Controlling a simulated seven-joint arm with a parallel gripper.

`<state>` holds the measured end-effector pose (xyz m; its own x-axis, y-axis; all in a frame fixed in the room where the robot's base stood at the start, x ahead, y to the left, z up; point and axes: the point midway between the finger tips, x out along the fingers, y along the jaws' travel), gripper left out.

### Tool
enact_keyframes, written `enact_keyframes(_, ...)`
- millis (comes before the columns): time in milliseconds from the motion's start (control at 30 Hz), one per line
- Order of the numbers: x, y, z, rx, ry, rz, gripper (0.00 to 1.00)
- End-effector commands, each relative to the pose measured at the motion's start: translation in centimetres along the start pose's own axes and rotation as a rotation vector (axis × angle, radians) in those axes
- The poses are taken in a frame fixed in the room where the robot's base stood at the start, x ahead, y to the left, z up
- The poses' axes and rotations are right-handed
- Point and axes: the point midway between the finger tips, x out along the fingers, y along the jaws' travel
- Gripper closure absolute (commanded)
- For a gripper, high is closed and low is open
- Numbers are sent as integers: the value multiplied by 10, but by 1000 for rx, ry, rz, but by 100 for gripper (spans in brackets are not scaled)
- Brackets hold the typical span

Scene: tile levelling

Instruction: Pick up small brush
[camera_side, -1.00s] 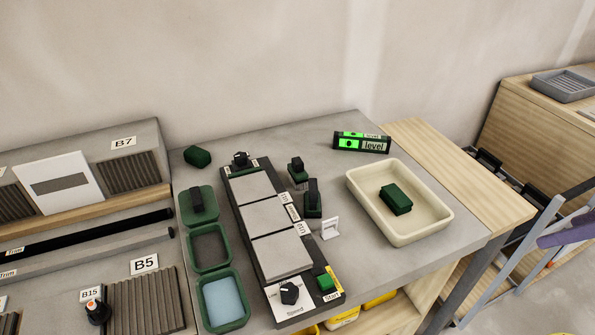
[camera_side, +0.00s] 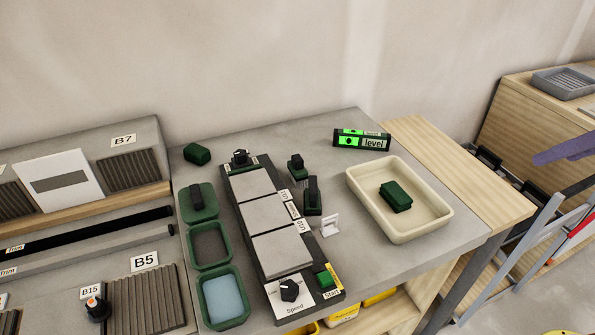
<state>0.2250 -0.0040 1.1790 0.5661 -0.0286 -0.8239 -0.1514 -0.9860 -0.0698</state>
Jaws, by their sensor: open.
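Two small dark tools with green bases and upright black handles stand to the right of the tile board. The rear one (camera_side: 296,168) is smaller and the front one (camera_side: 312,197) is larger. Their undersides are hidden, so I cannot tell for certain which is the small brush. Another black-handled piece (camera_side: 197,200) stands at the green tray on the left. My gripper is not in view. A purple part at the right edge may belong to my arm, but I cannot be sure.
The tile board (camera_side: 303,311) holds three grey tiles and has a speed knob (camera_side: 289,290). Green trays (camera_side: 223,325) stand left of it. A cream tray (camera_side: 443,213) holds a green block (camera_side: 396,196). A lit level (camera_side: 361,141) lies behind.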

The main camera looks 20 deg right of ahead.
Motion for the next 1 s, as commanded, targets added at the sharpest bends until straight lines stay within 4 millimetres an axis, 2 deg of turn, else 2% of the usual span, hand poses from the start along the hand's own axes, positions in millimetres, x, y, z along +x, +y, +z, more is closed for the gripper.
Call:
enact_keyframes(33, -1, -6, -22, 8, 3, -1, 22)
enact_keyframes(167, 2, -24, -76, 29, 13, -6, 22)
enact_keyframes(267, 11, -42, -116, 37, 12, -10, 22)
enact_keyframes(400, 35, -73, -166, 40, 5, -16, 22)
enact_keyframes(500, 59, -99, -194, 37, -6, -20, 22)
enact_keyframes(633, 97, -136, -221, 22, -25, -24, 22)
enact_keyframes(767, 142, -177, -236, -4, -52, -27, 22)
enact_keyframes(867, 181, -209, -237, -37, -79, -27, 22)
enact_keyframes(1000, 233, -249, -224, -93, -123, -25, 22)
